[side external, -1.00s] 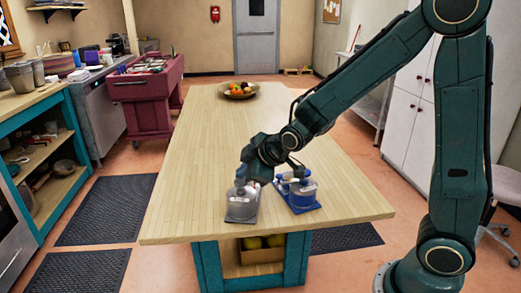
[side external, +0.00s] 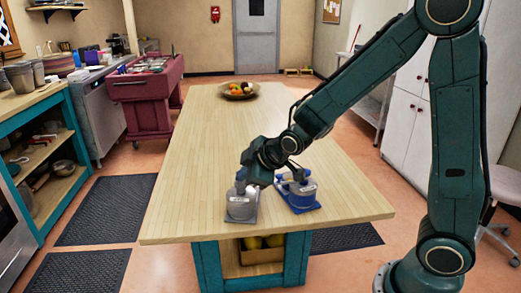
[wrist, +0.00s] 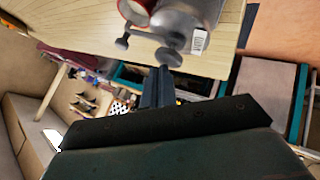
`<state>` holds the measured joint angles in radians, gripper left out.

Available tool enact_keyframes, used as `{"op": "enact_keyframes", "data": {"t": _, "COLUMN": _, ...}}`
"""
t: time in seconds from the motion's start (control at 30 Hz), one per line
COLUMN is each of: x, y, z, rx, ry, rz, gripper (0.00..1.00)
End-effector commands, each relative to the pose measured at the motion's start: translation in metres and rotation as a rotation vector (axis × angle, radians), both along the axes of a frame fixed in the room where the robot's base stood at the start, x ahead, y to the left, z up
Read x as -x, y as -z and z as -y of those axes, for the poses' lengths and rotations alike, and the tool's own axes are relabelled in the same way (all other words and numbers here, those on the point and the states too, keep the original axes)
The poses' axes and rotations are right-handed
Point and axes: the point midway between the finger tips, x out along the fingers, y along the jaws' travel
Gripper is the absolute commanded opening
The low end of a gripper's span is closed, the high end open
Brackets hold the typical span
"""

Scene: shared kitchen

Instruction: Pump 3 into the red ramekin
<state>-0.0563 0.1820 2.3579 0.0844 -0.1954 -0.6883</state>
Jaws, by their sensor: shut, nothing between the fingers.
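A grey pump dispenser (side external: 241,206) stands on a grey base at the near end of the table. In the wrist view, the grey dispenser (wrist: 186,20) shows its spout and round pump head. My gripper (side external: 242,177) is shut and empty, right at the top of this dispenser. Its closed fingertips (wrist: 158,74) meet or nearly meet the pump head; I cannot tell if they touch. The red ramekin (wrist: 149,5) shows as a red rim beside the dispenser at the wrist view's top edge. It is hidden in the side view.
A blue pump dispenser (side external: 301,195) on a blue base stands just right of the grey one, partly behind my wrist. A fruit bowl (side external: 239,91) sits at the far end of the wooden table (side external: 215,130). The table between is clear.

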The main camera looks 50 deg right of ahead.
Motion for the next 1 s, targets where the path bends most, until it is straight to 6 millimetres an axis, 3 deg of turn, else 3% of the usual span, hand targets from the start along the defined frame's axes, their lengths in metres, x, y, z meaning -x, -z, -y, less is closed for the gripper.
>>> {"op": "enact_keyframes", "data": {"t": 1.0, "x": 0.0013, "y": 0.0102, "z": 0.0002, "rx": 0.0, "ry": 0.001, "rz": -0.005, "gripper": 0.0}}
